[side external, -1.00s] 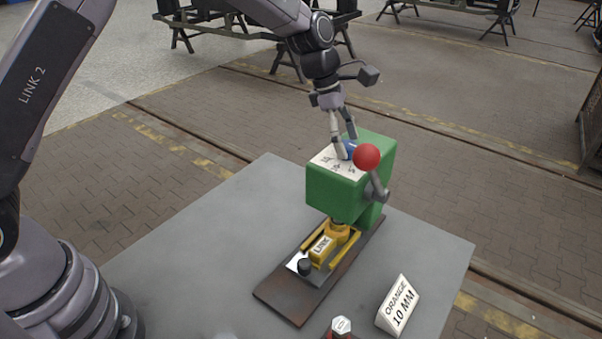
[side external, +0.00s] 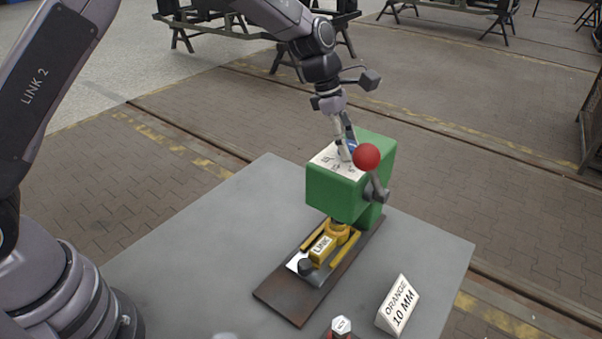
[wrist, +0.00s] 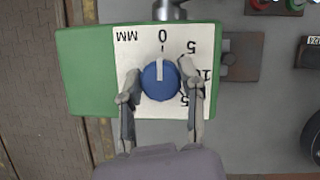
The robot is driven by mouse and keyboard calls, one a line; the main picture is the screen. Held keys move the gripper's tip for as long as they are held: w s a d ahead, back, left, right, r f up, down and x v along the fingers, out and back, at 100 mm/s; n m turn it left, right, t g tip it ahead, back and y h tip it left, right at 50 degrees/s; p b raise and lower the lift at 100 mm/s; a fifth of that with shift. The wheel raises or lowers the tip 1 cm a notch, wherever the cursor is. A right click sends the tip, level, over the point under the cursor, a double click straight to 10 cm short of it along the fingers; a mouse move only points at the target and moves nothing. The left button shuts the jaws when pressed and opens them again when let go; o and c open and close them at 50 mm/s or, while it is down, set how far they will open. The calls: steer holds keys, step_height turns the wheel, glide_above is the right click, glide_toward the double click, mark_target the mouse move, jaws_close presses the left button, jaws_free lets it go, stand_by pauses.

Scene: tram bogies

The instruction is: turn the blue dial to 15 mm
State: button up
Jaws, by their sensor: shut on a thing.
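The blue dial (wrist: 160,82) sits on a white scale plate (wrist: 128,62) on top of a green block (wrist: 85,72). In the wrist view its white pointer mark points up, at about the 0. The marks 5, 10 and 15 run down the right side, partly covered by a finger. My gripper (wrist: 160,80) is shut on the dial, one finger on each side. In the side view my gripper (side external: 347,151) comes down from above, and the dial (side external: 351,146) is mostly hidden by the fingers and a red ball.
A red ball (side external: 366,157) on a grey lever stands at the block's near side. Below it are a yellow link (side external: 322,247) on a brown base (side external: 285,298) and a sign (side external: 399,306) reading "ORANGE 10 MM". The grey table (side external: 200,240) is clear at left.

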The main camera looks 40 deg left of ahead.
steer(key=m+g, duration=0.1)
steer(key=m, duration=0.2)
steer(key=shift+m, duration=0.4)
steer(key=m+g, duration=0.2)
steer(key=m, duration=0.2)
steer(key=shift+m, duration=0.3)
steer(key=m, duration=0.2)
steer(key=m+g+y, duration=0.1)
steer(key=m, duration=0.1)
steer(key=shift+m+y, duration=0.3)
steer(key=m+g+y, duration=0.1)
steer(key=m, duration=0.2)
steer(key=shift+m, duration=0.3)
steer(key=m+y, duration=0.2)
steer(key=m, duration=0.3)
steer(key=m+y, duration=0.2)
steer(key=m, duration=0.3)
steer(key=shift+m, duration=0.3)
